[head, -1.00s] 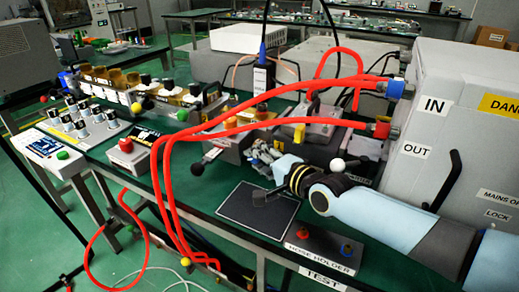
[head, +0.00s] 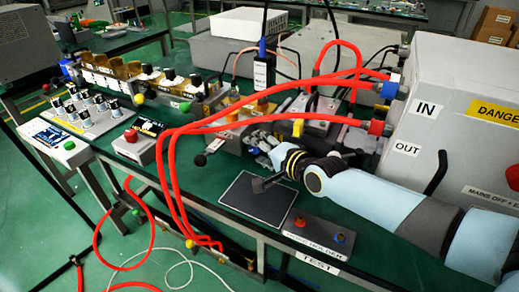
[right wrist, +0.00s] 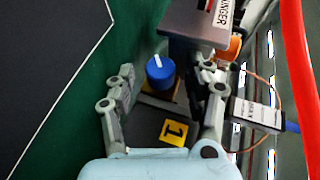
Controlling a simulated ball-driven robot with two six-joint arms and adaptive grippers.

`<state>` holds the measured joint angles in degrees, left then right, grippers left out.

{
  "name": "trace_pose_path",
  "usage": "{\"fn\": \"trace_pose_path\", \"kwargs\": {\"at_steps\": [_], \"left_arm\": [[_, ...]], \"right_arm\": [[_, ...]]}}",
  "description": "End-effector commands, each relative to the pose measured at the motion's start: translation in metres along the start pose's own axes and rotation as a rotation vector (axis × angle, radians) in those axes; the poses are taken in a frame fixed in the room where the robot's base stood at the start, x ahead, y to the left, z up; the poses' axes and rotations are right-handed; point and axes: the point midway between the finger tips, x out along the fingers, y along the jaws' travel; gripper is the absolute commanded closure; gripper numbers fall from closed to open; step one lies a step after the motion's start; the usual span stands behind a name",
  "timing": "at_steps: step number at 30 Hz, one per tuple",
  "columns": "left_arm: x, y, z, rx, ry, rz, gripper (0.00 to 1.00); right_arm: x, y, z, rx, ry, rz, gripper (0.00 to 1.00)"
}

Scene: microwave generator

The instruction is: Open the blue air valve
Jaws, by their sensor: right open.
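A round blue knob (right wrist: 160,72) with a white line on top, seemingly the blue air valve, shows in the right wrist view. It lies between the spread fingers of my right gripper (right wrist: 166,84), with a visible gap on each side. In the head view my right gripper (head: 262,147) reaches over the table among the equipment, and its own arm and the clutter hide the knob there. The right gripper is open and empty. My left gripper is not in view.
Red hoses (head: 230,124) run from the grey IN/OUT cabinet (head: 440,120) across the table. A black mat (head: 258,203) and a hose holder box (head: 318,238) lie in front. In the wrist view a dark labelled block (right wrist: 195,25) stands close beside the knob.

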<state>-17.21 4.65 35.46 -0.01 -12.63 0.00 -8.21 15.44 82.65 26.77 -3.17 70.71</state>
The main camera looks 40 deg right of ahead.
Motion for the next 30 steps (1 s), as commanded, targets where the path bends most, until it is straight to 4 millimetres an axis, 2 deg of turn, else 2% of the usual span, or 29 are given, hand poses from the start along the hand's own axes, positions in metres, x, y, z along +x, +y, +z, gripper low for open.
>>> {"fn": "trace_pose_path", "kwargs": {"at_steps": [8,24,30], "left_arm": [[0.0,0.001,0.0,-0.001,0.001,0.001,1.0],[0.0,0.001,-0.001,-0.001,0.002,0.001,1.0],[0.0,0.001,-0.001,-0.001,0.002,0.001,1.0]], "right_arm": [[-0.006,0.0,0.0,-0.003,-0.001,0.001,0.47],[-0.062,0.001,0.0,-0.004,-0.001,0.002,0.47],[-0.073,0.0,0.0,-0.001,0.0,0.001,0.47]]}}
